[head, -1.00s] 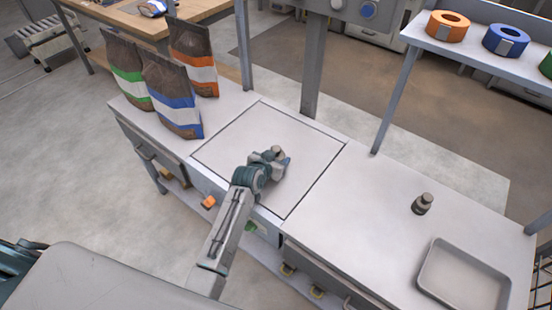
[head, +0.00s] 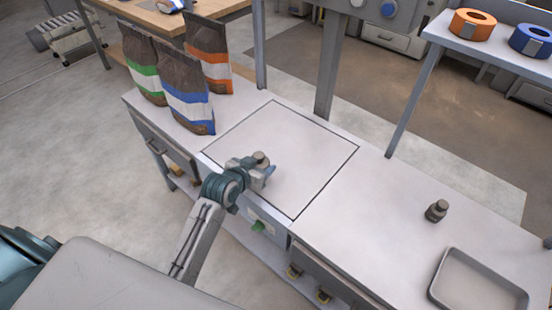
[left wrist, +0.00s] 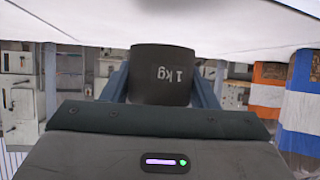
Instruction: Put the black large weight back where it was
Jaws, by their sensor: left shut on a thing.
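My left gripper (head: 262,170) is shut on a black weight (head: 260,158), over the front-left part of the square plate (head: 300,140) outlined in the bench top. In the left wrist view the black weight (left wrist: 162,75) sits between the two fingers and its "1 kg" marking appears upside down. I cannot tell whether its base touches the plate. A smaller-looking dark grey weight (head: 436,211) stands upright on the right part of the bench. My right gripper is not in view.
Several bags, including a blue-banded one (head: 188,95), stand at the bench's left end. A shallow metal tray (head: 440,290) lies at the right. A post (head: 328,70) rises behind the plate. A shelf (head: 440,30) holds tape-like rolls. The bench between plate and small weight is clear.

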